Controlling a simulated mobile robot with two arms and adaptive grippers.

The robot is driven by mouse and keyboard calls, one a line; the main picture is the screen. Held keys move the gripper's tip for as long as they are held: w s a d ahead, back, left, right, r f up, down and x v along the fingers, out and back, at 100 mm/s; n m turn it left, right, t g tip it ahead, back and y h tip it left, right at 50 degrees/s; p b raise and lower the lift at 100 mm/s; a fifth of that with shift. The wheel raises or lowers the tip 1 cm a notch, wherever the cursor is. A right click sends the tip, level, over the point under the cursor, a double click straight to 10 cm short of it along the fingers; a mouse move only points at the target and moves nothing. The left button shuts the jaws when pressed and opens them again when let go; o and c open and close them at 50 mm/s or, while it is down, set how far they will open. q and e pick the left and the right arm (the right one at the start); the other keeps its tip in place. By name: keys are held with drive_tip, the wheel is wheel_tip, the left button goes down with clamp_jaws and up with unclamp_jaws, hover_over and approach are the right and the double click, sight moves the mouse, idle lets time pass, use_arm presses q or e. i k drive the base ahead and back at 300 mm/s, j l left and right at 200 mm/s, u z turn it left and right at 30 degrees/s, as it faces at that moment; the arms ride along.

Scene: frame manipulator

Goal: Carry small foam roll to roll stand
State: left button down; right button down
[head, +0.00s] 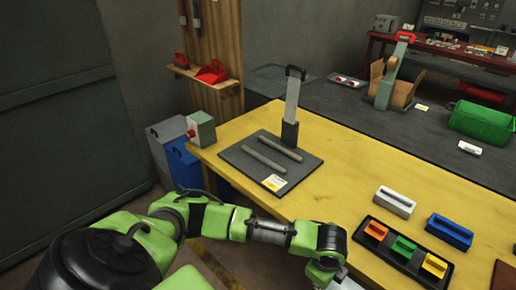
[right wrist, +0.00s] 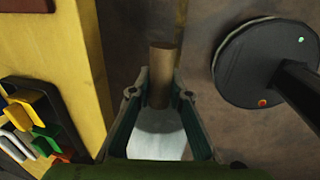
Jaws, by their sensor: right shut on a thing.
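In the right wrist view a brown cylindrical roll (right wrist: 163,70) stands between my right gripper's fingers (right wrist: 157,100). I take it for the small foam roll. The gripper is shut on it, beside the yellow table and over the floor. A pale surface shows nearer the camera; I cannot tell if it is part of the roll. In the head view a dark plate (head: 238,158) with two parallel grey rods and a label lies on the table, apparently the roll stand. Nothing rests on its rods. My left gripper is not seen.
The yellow table (head: 335,165) carries a black tray (head: 398,259) of coloured blocks near its front edge. Grey (head: 394,202) and blue (head: 450,231) boxes stand behind it. A tall grey upright (head: 292,103) rises at the plate's back corner. The tabletop between plate and tray is clear.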

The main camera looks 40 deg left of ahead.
sight(271, 156)
drive_tip(key=j, duration=2.95)
drive_tip(key=i, duration=0.05)
